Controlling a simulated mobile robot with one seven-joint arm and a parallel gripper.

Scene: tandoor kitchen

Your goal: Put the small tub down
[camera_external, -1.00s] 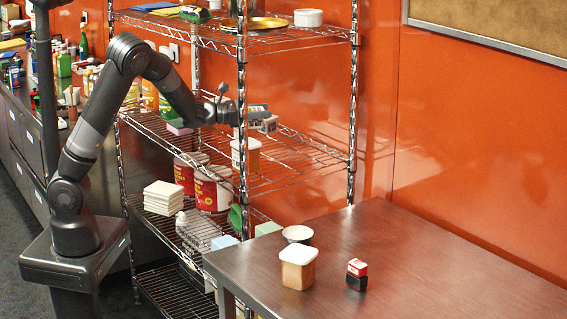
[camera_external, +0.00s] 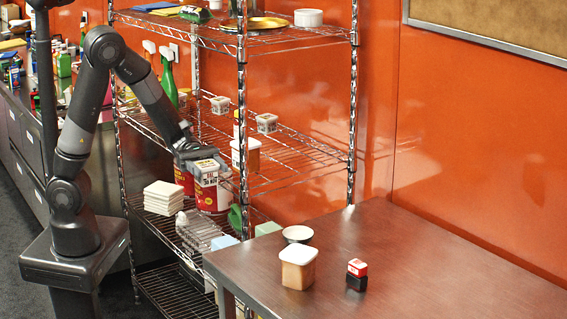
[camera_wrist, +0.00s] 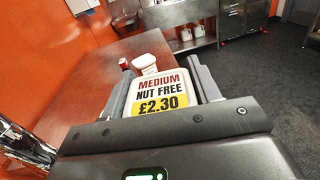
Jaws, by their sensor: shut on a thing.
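The small tub (camera_wrist: 160,92) has a white lid labelled "MEDIUM NUT FREE £2.30". It sits between the two fingers of my gripper (camera_wrist: 159,78) in the wrist view. In the external view my gripper (camera_external: 211,169) is shut on the tub (camera_external: 206,168), in front of the wire shelving and a little below its middle shelf. The tub appears held in the air, clear of any surface. Two similar small labelled tubs stand on the middle shelf, one at the back left (camera_external: 220,104) and one further right (camera_external: 266,122).
The dark table (camera_external: 430,260) bears a larger white-lidded tub (camera_external: 297,268), a small bowl (camera_external: 298,233) and a red-and-black box (camera_external: 357,274); its right part is clear. A larger tub (camera_external: 251,157) stands on the middle shelf.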

